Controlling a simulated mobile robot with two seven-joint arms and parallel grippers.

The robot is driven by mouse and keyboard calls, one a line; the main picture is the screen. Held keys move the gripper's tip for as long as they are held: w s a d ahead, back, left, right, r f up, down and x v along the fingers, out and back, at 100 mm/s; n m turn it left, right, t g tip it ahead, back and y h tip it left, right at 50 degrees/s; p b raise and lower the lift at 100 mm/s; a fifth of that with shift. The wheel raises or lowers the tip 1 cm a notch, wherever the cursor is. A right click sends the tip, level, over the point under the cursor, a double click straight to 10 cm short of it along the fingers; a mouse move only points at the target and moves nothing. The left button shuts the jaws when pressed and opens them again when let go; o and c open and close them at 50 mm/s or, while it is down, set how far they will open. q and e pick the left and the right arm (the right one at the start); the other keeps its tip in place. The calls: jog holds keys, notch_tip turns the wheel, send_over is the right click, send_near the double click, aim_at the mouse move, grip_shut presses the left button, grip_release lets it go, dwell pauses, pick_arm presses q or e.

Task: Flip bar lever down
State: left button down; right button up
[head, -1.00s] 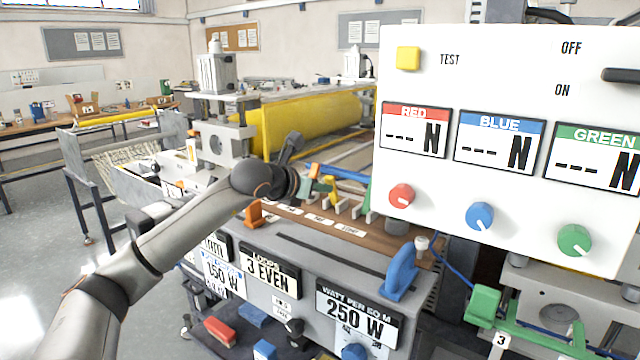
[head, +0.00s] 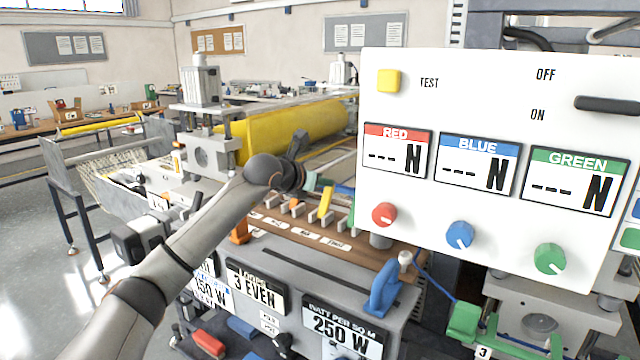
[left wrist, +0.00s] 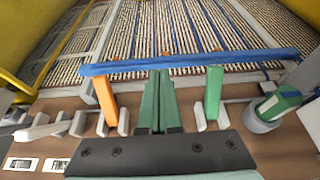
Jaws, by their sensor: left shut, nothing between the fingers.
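A blue bar (left wrist: 190,62) runs across the left wrist view, joined to an upright orange lever arm (left wrist: 107,100) and an upright green lever arm (left wrist: 213,92). The bar also shows in the head view (head: 343,189), partly hidden by the panel. My left gripper (left wrist: 158,100) has its green fingers shut and empty, between the two lever arms. Its fingertips reach up to the near edge of the bar; I cannot tell whether they touch. In the head view, the left gripper (head: 318,183) is beside the upright orange-yellow arm (head: 326,200). My right gripper is out of view.
A white control panel (head: 490,95) stands close on the right. Small white slots (left wrist: 42,130) line the wooden strip below the bar. Mesh (left wrist: 190,25) lies beyond the bar.

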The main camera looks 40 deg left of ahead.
pick_arm(q)
jog(key=shift+w, duration=0.3)
dwell(0.5)
jog(key=shift+a+r, duration=0.1)
jog(key=shift+r, duration=0.05)
